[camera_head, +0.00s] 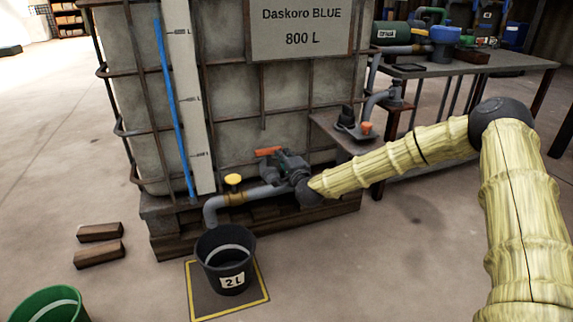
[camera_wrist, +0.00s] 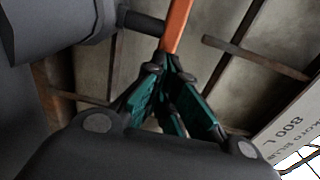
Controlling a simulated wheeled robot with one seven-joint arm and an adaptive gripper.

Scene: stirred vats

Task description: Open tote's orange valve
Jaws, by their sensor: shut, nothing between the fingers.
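The tote (camera_head: 225,110) is a pale caged tank marked "Daskoro BLUE 800 L". Its orange valve handle (camera_head: 268,151) lies nearly level above the grey outlet pipe (camera_head: 263,193) at the tote's lower front. In the wrist view, the orange handle (camera_wrist: 178,25) runs down to the fingertips. My gripper (camera_head: 284,163) is close against the handle's right end in the head view and hides part of the valve. Its green-padded fingers (camera_wrist: 167,72) are closed with nothing between them. I cannot tell whether they touch the handle.
A yellow-handled valve (camera_head: 233,180) sits on the same pipe. A black "2 L" bucket (camera_head: 226,268) stands below the spout on a yellow-edged mat (camera_head: 262,289). Two wooden blocks (camera_head: 98,254) and a green bucket (camera_head: 52,306) are at left. A table (camera_head: 470,65) stands right.

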